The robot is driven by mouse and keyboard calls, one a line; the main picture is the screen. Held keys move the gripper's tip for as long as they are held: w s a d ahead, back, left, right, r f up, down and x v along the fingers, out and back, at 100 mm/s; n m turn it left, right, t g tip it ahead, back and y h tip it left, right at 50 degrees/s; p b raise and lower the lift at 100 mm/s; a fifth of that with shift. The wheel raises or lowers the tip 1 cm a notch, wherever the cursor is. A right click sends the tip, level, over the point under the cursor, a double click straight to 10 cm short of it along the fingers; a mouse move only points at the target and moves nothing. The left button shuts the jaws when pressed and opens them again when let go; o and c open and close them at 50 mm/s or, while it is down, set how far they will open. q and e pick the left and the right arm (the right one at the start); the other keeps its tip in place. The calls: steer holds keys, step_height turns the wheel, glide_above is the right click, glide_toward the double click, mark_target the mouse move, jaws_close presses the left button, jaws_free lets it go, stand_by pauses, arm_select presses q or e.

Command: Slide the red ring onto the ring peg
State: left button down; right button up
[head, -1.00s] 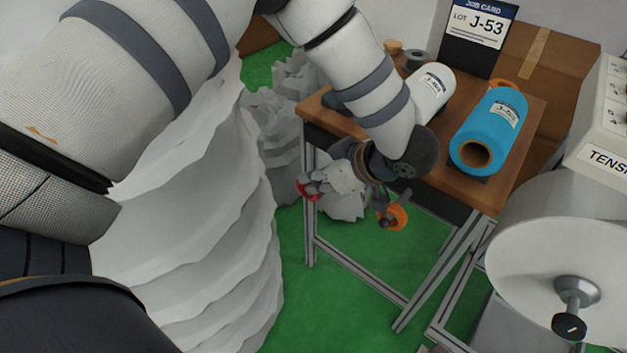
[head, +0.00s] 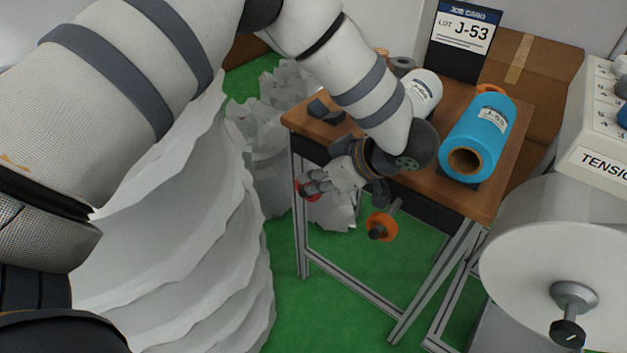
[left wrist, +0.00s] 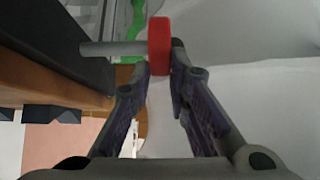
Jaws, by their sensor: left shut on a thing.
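The red ring (head: 311,189) is at the fingertips of my left gripper (head: 312,185), below the front edge of the wooden table. The left wrist view shows the red ring (left wrist: 159,45) edge-on between the two fingertips. A grey peg (left wrist: 112,48) sticks out sideways from a dark panel there. Its free end meets the ring's left face in the picture; I cannot tell whether it touches the ring or is inside it. In the head view my gripper and arm hide this peg. My right gripper is out of view.
An orange disc (head: 382,226) on a rod hangs below the table (head: 400,190), right of my left gripper. A blue roll (head: 478,140) and a white roll (head: 426,88) lie on top. A large white reel (head: 545,250) stands at right. Pale crumpled stacks (head: 215,220) fill the left.

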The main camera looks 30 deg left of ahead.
arm_select(q)
steer(key=shift+w+f, duration=0.15)
steer(key=shift+w, duration=0.25)
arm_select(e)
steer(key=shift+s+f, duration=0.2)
arm_select(q)
steer(key=shift+w, duration=0.35)
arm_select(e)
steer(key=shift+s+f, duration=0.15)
arm_select(q)
steer(key=shift+f, duration=0.15)
stand_by(0.3)
steer(key=c, duration=1.4)
jaws_free()
steer(key=shift+c, duration=0.2)
steer(key=shift+d, duration=0.1)
